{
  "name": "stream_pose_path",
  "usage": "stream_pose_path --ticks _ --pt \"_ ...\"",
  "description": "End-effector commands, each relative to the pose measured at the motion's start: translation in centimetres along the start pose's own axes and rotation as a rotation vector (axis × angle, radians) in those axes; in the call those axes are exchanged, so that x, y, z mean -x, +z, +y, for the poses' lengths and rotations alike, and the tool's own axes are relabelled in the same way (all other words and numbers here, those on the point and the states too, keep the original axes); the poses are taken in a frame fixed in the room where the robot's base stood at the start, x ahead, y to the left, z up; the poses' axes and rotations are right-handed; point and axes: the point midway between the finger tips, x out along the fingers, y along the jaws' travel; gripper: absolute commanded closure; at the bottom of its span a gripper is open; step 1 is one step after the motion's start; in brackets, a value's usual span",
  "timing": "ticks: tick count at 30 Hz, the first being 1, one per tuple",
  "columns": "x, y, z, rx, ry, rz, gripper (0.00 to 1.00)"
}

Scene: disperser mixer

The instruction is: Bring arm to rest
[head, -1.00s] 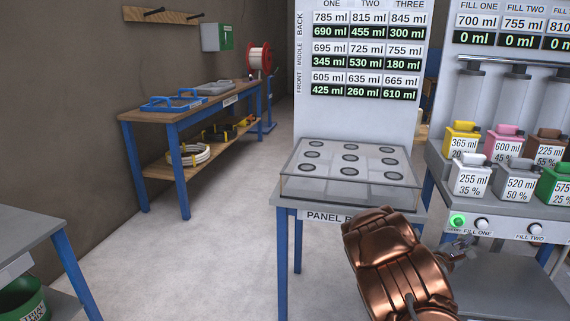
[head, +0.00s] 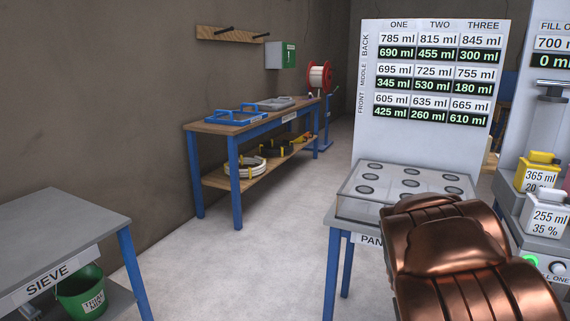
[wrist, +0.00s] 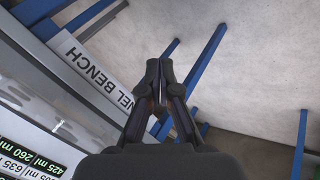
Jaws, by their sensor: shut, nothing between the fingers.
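My gripper (wrist: 159,82) shows in the wrist view, with its two dark fingers together and nothing between them. It points down past the edge of the panel bench (wrist: 95,68), over the floor. In the head view my copper-coloured arm fills the lower right and hides the gripper. The arm stands in front of the panel bench (head: 338,222) and covers its right part.
A display board (head: 430,140) rises behind the panel bench. The filling station (head: 537,240) stands at the right edge. A sieve table (head: 60,235) with a green bucket (head: 82,292) stands at left. A workbench (head: 240,128) is along the wall. Floor between is clear.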

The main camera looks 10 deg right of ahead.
Motion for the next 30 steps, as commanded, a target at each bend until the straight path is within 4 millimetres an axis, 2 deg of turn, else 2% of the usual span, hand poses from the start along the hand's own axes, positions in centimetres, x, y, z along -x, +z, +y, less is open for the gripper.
stream_pose_path --ticks 1,3,8,12,15,18,24,28,30 --pt "1.7 -0.7 -2.0 -0.033 -0.060 0.010 1.00" --pt "4.0 -0.8 -5.2 -0.086 -0.158 -0.002 1.00" --pt "9.7 0.1 -11.8 -0.182 -0.353 -0.076 1.00" --pt "15.1 2.7 -16.7 -0.240 -0.486 -0.194 1.00" --pt "18.4 5.2 -19.1 -0.269 -0.541 -0.290 1.00" --pt "21.2 7.5 -20.8 -0.287 -0.571 -0.379 1.00" --pt "25.2 11.8 -22.4 -0.309 -0.577 -0.526 1.00" --pt "27.4 14.3 -22.8 -0.317 -0.560 -0.611 1.00" --pt "28.6 14.0 -21.9 -0.322 -0.557 -0.613 1.00"
